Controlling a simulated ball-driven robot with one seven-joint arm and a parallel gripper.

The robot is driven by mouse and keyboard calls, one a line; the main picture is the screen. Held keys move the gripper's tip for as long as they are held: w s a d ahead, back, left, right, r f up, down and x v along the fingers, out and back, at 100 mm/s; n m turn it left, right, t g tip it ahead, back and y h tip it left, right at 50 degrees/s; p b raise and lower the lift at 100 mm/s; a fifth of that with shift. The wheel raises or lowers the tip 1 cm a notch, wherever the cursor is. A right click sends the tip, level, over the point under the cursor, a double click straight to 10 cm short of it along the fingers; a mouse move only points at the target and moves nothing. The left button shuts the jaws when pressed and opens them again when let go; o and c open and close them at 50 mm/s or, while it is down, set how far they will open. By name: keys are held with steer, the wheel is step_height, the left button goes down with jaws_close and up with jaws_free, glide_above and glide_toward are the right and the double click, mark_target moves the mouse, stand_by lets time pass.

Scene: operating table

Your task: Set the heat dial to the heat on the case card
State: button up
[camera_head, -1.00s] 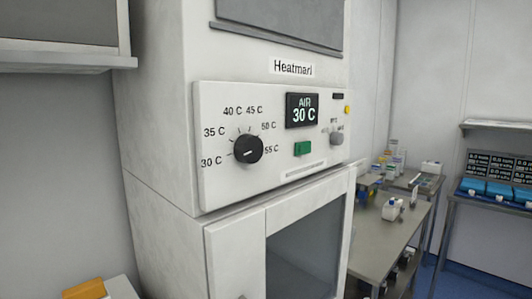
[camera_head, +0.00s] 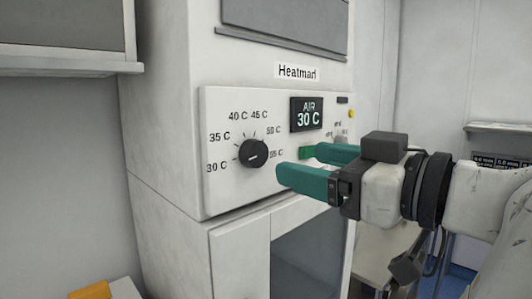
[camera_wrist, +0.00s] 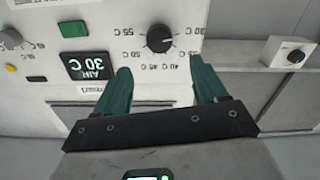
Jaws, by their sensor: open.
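The black heat dial (camera_head: 253,153) is on the white front panel (camera_head: 225,110) of the warming cabinet, ringed by marks from 30 C to 55 C. It carries a short white line; I cannot tell exactly which mark it points to. The display (camera_head: 307,114) reads AIR 30 C. My gripper (camera_head: 293,165) is open and empty, its teal fingers reaching in from the right, just right of the dial. In the wrist view, which is upside down, the dial (camera_wrist: 160,39) shows beyond and between the fingertips (camera_wrist: 160,68). No case card is visible.
A green button (camera_head: 307,152) is partly hidden behind my fingers. A smaller grey knob (camera_head: 340,136) and a yellow button (camera_head: 351,114) are at the panel's right. A grey overhead cabinet (camera_head: 65,40) is at upper left. An orange item (camera_head: 90,290) lies at lower left.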

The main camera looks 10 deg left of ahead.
mark_target(260, 153)
steer(key=p+x, duration=0.1)
steer(key=x, duration=0.8)
steer(key=shift+f, duration=0.1)
steer(key=c, duration=1)
steer(key=shift+m+p, duration=0.3)
steer(key=shift+p, duration=0.05)
steer(key=m+p, duration=0.1)
steer(key=m, duration=0.2)
steer(key=shift+m, duration=0.3)
steer(key=shift+w+d+m+p, duration=0.1)
steer(key=shift+m+p, duration=0.85)
steer(key=shift+m, duration=0.85)
